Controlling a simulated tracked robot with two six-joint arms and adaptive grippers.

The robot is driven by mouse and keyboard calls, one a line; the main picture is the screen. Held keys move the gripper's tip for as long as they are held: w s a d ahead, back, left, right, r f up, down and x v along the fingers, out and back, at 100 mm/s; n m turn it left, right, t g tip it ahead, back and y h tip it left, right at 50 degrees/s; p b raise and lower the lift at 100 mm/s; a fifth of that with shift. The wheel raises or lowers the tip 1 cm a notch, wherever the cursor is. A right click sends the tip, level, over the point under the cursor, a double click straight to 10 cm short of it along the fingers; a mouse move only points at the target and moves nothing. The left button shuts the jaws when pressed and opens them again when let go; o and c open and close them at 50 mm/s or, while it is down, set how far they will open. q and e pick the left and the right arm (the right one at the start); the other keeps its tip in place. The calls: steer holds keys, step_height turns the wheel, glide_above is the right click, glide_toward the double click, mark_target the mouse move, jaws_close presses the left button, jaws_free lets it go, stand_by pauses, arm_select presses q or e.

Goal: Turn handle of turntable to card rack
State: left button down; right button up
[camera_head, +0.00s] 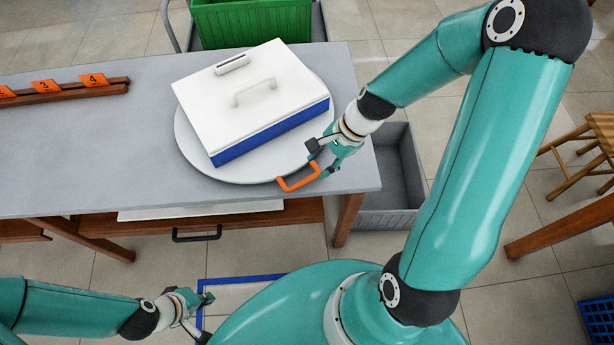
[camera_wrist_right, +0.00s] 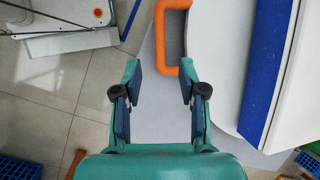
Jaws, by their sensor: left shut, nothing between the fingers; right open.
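The turntable (camera_head: 190,150) is a round light disc on the grey table, with a white box (camera_head: 250,85) with a blue lower part on it. Its orange handle (camera_head: 299,181) sticks out at the front right edge. My right gripper (camera_head: 325,166) is open just by the handle. In the right wrist view the handle (camera_wrist_right: 158,40) lies just ahead of the open fingertips (camera_wrist_right: 158,75), its near end by the right finger; I cannot tell whether they touch. The card rack (camera_head: 66,88) is a wooden strip with orange numbered cards at the left. My left gripper (camera_head: 206,311) is shut and empty, low before the table.
A green crate (camera_head: 250,22) stands behind the table. A grey bin (camera_head: 405,165) stands on the floor beside its right end. A drawer with a dark handle (camera_head: 197,236) is under the tabletop (camera_head: 110,165). The tabletop between rack and turntable is clear.

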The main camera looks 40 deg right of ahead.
mark_target(305, 181)
steer(key=b+x, duration=0.2)
steer(key=x, duration=0.6)
steer(key=shift+f, duration=0.1)
steer(key=shift+w, duration=0.1)
jaws_close()
